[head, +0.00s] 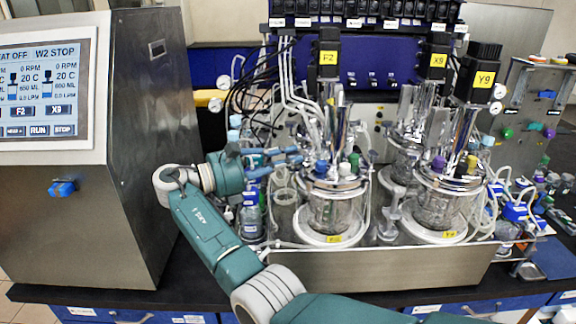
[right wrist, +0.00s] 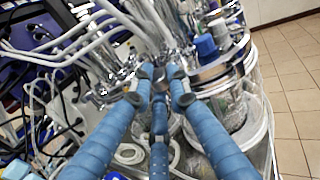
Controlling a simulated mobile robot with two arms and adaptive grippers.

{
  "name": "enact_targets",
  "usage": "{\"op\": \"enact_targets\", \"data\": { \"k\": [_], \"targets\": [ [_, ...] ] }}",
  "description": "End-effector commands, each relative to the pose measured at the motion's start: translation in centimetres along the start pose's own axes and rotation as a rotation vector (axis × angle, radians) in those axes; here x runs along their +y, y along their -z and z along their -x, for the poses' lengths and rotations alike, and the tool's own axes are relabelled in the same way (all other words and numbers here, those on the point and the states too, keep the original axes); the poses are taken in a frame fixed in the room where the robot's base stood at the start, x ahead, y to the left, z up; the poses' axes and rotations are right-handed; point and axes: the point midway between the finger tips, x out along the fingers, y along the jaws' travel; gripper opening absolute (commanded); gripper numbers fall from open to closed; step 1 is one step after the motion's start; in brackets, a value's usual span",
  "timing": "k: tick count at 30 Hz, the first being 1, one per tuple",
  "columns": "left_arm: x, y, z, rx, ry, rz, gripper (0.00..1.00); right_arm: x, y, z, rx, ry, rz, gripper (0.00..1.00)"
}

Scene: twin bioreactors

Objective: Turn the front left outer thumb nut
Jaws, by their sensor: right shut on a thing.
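The front left bioreactor (head: 331,210) is a glass vessel with a shiny metal head plate and a blue cap (head: 321,168) on top. The right wrist view shows its glass (right wrist: 229,108) and the blue cap (right wrist: 206,45) right of my fingers. My right gripper (head: 297,160) reaches in from the left, its blue fingers at the left edge of the head plate. In the right wrist view my right gripper (right wrist: 161,74) has its fingertips drawn together on a small part, the outer thumb nut, which they mostly hide. My left gripper is not in view.
A second glass bioreactor (head: 440,205) stands to the right in the same metal tray (head: 380,270). Tubes and cables (head: 290,85) crowd behind. A blue-capped bottle (head: 251,218) stands below my gripper. A control cabinet (head: 150,130) with a screen fills the left.

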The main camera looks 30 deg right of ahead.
Motion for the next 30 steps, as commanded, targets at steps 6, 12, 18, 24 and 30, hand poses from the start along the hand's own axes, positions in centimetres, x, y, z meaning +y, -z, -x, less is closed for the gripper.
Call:
{"op": "enact_targets", "data": {
  "k": [6,12,18,24,30],
  "targets": [
    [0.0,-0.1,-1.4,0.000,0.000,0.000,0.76,0.2,-0.3,-0.1,-0.006,0.063,-0.007,0.00],
    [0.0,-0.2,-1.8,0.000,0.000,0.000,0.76,0.3,-0.4,-0.1,-0.006,0.094,-0.007,0.00],
    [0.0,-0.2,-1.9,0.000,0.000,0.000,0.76,0.3,-0.5,-0.1,-0.006,0.104,-0.008,0.00],
    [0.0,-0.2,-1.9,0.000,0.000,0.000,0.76,0.3,-0.5,-0.1,-0.007,0.104,-0.009,0.00],
    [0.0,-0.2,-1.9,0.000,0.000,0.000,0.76,0.3,-0.6,-0.1,-0.007,0.104,-0.009,0.28]
  ]
}}
